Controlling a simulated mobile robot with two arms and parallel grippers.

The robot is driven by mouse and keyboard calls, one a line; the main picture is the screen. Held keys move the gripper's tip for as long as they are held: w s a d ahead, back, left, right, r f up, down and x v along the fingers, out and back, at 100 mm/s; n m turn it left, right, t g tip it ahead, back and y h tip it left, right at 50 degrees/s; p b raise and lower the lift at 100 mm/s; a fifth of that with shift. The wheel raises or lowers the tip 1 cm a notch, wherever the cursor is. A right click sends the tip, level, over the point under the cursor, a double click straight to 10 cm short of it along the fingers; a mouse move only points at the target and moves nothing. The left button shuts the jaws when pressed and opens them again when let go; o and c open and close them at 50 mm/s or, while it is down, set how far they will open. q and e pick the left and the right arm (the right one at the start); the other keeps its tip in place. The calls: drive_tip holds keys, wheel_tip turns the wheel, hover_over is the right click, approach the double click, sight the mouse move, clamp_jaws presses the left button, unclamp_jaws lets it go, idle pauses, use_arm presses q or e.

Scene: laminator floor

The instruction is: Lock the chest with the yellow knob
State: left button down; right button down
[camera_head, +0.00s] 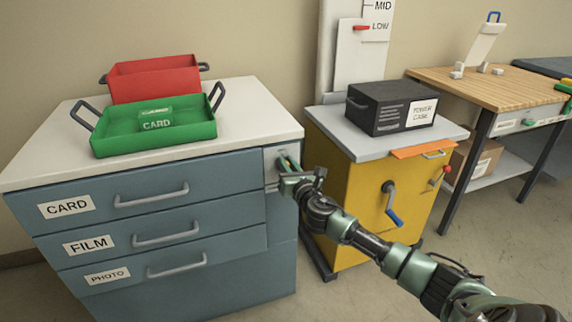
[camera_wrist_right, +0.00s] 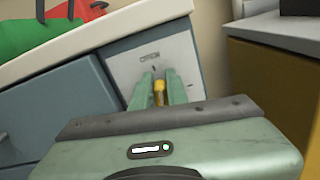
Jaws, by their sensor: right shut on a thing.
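The blue-grey chest (camera_head: 180,259) stands at the left, with three drawers labelled CARD, FILM and PHOTO, all seemingly flush. A pale plate (camera_wrist_right: 172,58) at the top right of its front carries the yellow knob (camera_wrist_right: 159,88). My right gripper (camera_wrist_right: 160,90) is shut on the yellow knob, one finger on each side. In the head view my right gripper (camera_head: 289,170) is at the chest's upper right corner and mostly hides the knob. My left gripper is not in view.
A yellow cabinet (camera_head: 360,190) with a blue crank is close to the right of my gripper. A wooden table (camera_head: 480,84) stands further right.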

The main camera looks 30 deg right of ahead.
drive_tip(key=shift+d+m, duration=0.2)
drive_tip(key=shift+m, duration=0.7)
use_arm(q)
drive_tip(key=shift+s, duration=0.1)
use_arm(e)
drive_tip(key=f+m, duration=0.1)
drive_tip(key=m, duration=0.3)
drive_tip(key=d+m, duration=0.1)
drive_tip(key=m, duration=0.4)
drive_tip(key=d+f+m, duration=0.1)
drive_tip(key=m, duration=0.4)
drive_tip(key=shift+s+f, duration=0.3)
drive_tip(key=shift+f, duration=0.05)
drive_tip(key=shift+m, duration=0.4)
drive_tip(key=c, duration=1.4)
unclamp_jaws()
